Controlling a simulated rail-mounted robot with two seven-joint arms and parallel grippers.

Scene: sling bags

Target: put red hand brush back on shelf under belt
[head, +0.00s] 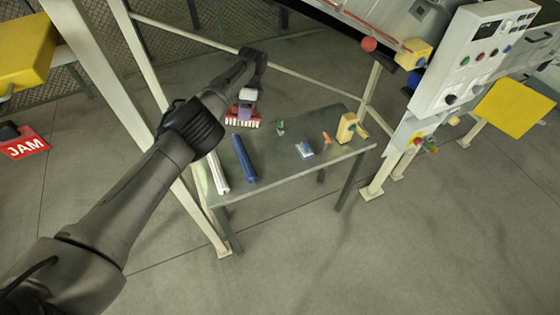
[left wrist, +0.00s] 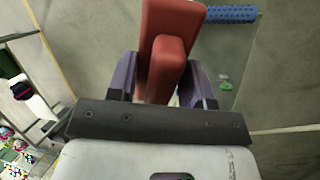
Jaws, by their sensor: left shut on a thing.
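My left gripper (head: 245,101) is shut on the red hand brush (head: 243,114). In the head view the brush is held at the far left edge of a grey shelf-like table (head: 265,187), its pale bristles facing the front; I cannot tell its height above the top. My right gripper is in neither view.
On the table lie a white bar (head: 218,174), a blue roller (head: 244,158), a blue-and-white item (head: 304,149), a small green item (head: 281,128), an orange item (head: 327,138) and a yellow block (head: 347,128). Pale frame posts stand beside it. A control box (head: 470,60) is at upper right.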

